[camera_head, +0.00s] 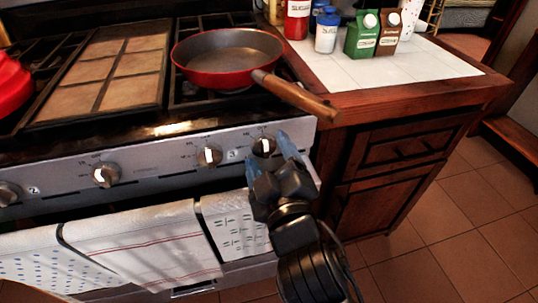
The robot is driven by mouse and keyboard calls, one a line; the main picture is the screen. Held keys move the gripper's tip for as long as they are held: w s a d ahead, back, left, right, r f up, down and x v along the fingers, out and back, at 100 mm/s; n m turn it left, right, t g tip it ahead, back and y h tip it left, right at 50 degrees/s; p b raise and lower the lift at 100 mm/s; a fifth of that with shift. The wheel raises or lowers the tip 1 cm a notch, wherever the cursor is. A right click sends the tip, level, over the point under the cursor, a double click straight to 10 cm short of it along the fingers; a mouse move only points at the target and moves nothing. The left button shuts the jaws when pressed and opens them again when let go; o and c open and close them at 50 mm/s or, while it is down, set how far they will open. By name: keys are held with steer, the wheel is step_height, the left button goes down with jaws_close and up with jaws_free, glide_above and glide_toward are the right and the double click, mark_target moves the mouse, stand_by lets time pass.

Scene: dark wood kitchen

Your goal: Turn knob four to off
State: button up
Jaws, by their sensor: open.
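The stove's front panel (150,172) carries several round knobs with light pointers. The rightmost visible knob (263,146) is dark with a pale pointer and sits just right of the knob beside the label 3 (209,156). I take the rightmost one as knob four, but its number is not visible. My gripper (268,148) has blue fingers, spread open, one on each side of this knob in the picture. I cannot tell whether they touch it. The knob's exact setting is too small to read.
A red pan (215,75) sits on the right burner, its wooden handle (300,97) sticking out past the stove's front right, above my gripper. Towels (140,245) hang below the panel. A wooden cabinet (400,150) stands on the right. Tiled floor is open at the lower right.

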steer(key=v, duration=0.7)
steer(key=shift+s, duration=0.25)
steer(key=shift+d, duration=0.1)
steer(key=s+d+f+m+g+h+p, duration=0.15)
steer(key=s+d+m+p, duration=0.35)
steer(key=s+d, duration=0.7)
steer(key=s+d+r+m+h+p, duration=0.1)
steer(key=s+d+r+m+p, duration=0.1)
steer(key=s, duration=0.7)
steer(key=s+d+r+m+g+h+p, duration=0.1)
steer(key=s+d+r+m+h+p, duration=0.1)
steer(key=s+d+r+m, duration=0.3)
steer(key=s+d+r, duration=0.1)
steer(key=s, duration=0.3)
steer(key=shift+s+d+p, duration=0.2)
steer(key=shift+p, duration=0.2)
steer(key=shift+h, duration=0.25)
